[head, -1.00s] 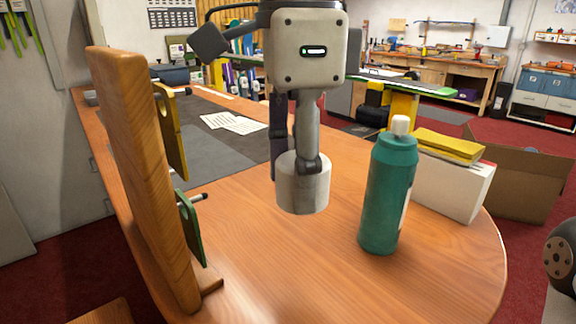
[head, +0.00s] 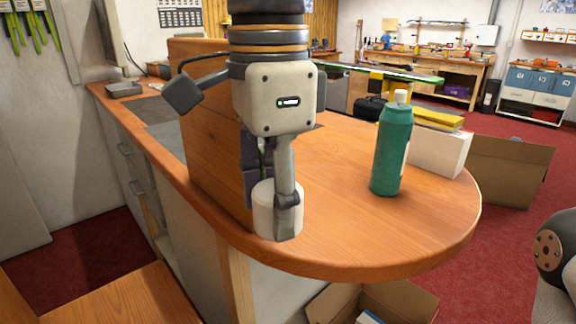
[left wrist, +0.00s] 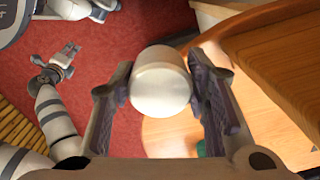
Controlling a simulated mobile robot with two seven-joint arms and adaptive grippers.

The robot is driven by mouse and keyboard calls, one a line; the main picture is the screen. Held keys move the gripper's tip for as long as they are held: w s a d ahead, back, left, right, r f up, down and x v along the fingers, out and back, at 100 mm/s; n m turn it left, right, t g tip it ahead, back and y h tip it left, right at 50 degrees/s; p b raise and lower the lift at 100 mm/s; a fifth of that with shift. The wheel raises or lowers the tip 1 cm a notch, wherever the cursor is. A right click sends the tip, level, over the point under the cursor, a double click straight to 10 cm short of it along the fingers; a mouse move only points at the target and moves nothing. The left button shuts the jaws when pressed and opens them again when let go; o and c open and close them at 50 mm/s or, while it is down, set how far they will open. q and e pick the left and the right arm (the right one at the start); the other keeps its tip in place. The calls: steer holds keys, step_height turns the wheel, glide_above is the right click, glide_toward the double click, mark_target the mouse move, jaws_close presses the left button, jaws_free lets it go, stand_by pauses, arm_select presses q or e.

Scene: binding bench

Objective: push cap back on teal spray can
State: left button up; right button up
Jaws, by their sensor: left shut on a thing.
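The teal spray can (head: 392,150) stands upright on the wooden bench in the head view, with its small white nozzle top (head: 401,97) bare. My left gripper (head: 272,208) is shut on the white cap (head: 264,208), left of the can and clearly apart from it. In the left wrist view the cap (left wrist: 160,82) sits between the two fingers, and a small bit of teal shows below its right finger. My right gripper (left wrist: 58,64) shows small at the upper left of the left wrist view; its finger opening is unclear.
A wooden board (head: 206,150) stands close behind and left of my left gripper. A white box (head: 440,150) with a yellow item (head: 433,118) on it stands right of the can. Cardboard boxes (head: 512,170) lie beyond the bench's rounded edge. The bench between cap and can is clear.

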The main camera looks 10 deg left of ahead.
arm_select(q)
steer(key=a+f+n, duration=0.5)
steer(key=f, duration=0.6)
steer(key=a+f+n, duration=0.5)
steer(key=f+n, duration=0.1)
steer(key=f, duration=0.5)
steer(key=shift+w+a+n, duration=0.15)
steer(key=shift+n, duration=0.15)
